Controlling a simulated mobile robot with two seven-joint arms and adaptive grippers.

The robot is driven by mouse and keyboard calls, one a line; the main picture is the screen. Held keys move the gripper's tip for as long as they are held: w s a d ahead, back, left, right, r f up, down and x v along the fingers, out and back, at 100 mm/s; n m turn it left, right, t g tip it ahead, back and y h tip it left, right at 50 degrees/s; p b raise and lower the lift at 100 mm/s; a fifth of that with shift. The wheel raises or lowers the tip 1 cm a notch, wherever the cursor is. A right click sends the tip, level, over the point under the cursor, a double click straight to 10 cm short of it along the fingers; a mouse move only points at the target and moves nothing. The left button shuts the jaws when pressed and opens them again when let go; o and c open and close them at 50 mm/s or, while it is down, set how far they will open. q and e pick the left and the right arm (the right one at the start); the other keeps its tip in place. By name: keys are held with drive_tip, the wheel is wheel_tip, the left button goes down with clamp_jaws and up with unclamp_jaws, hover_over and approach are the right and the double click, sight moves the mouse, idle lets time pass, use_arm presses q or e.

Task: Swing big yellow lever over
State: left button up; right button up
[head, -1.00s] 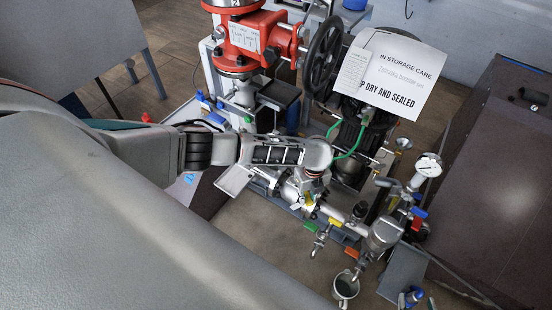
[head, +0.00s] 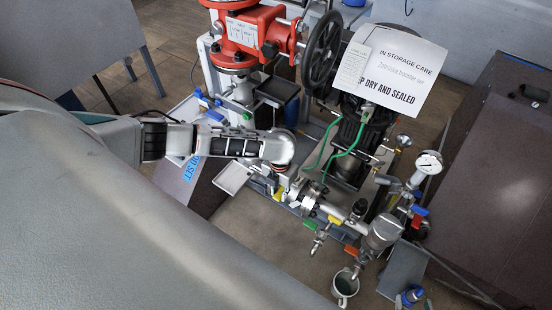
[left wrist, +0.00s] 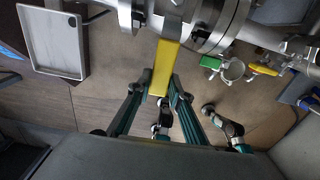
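The big yellow lever (left wrist: 163,67) hangs from the steel valve body in the left wrist view, its free end between the fingers of my left gripper (left wrist: 158,84). The fingers lie close along both sides of the lever and appear closed on it. In the head view only a small yellow patch of the lever (head: 278,195) shows below my left wrist; the left fingers are hidden there. My right gripper (left wrist: 185,106) appears far below in the left wrist view, its dark fingers apart and empty. It is out of the head view.
A grey tray (left wrist: 53,42) sits left of the valve. Small taps with green (head: 309,226) and orange handles, a pressure gauge (head: 428,163) and a metal cup (head: 345,285) are to the right. A red valve with a black handwheel (head: 321,48) stands behind.

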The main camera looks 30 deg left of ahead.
use_arm(q)
drive_tip(key=o, duration=0.3)
drive_tip(key=shift+o, duration=0.2)
use_arm(e)
drive_tip(key=shift+r, duration=0.15)
use_arm(q)
drive_tip(key=shift+w+r+p, duration=0.1)
drive_tip(key=shift+r+p, duration=0.55)
drive_tip(key=shift+r, duration=0.2)
drive_tip(key=shift+d+r+p, duration=0.1)
drive_tip(key=shift+r+p, duration=1.65)
drive_tip(key=shift+r, duration=0.5)
drive_tip(key=shift+f, duration=0.1)
use_arm(e)
wheel_tip(320, 180, up, 7)
drive_tip(key=w, duration=0.2)
drive_tip(key=shift+w+t, duration=0.15)
drive_tip(key=shift+t, duration=0.25)
use_arm(q)
wheel_tip(320, 180, up, 8)
drive_tip(key=shift+f, duration=0.25)
